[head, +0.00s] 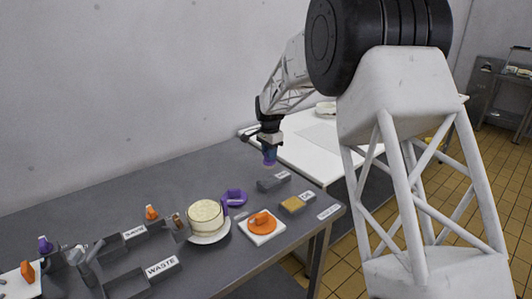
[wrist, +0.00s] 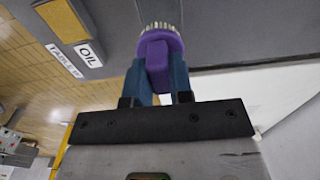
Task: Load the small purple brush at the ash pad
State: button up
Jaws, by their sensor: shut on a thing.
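My gripper (head: 268,148) is raised above the far right part of the grey table and points down. In the wrist view its blue fingers (wrist: 157,78) are shut on a small purple brush (wrist: 155,46), with a round purple head and pale bristles facing away from me. In the head view the brush (head: 269,159) is a small purple tip under the fingers, apart from the table. A dark grey tray (head: 268,185) with a white label lies below, behind the OIL tray; its label is too small to read, so I cannot tell whether it is the ash pad.
The OIL tray (head: 292,208) holds a yellowish pad. A larger purple tool (head: 235,196), an orange tool (head: 262,221) on a white board and a cream-topped vessel (head: 206,215) stand to the left. The WASTE bin (head: 128,286) is at front left. A white table (head: 305,155) stands behind.

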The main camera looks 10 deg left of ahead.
aim_at(269, 166)
jog(key=shift+f, duration=0.2)
jog(key=shift+f, duration=2.75)
jog(key=shift+f, duration=0.75)
dwell(1.2)
jog(key=shift+r, duration=3.6)
jog(key=shift+d, duration=0.1)
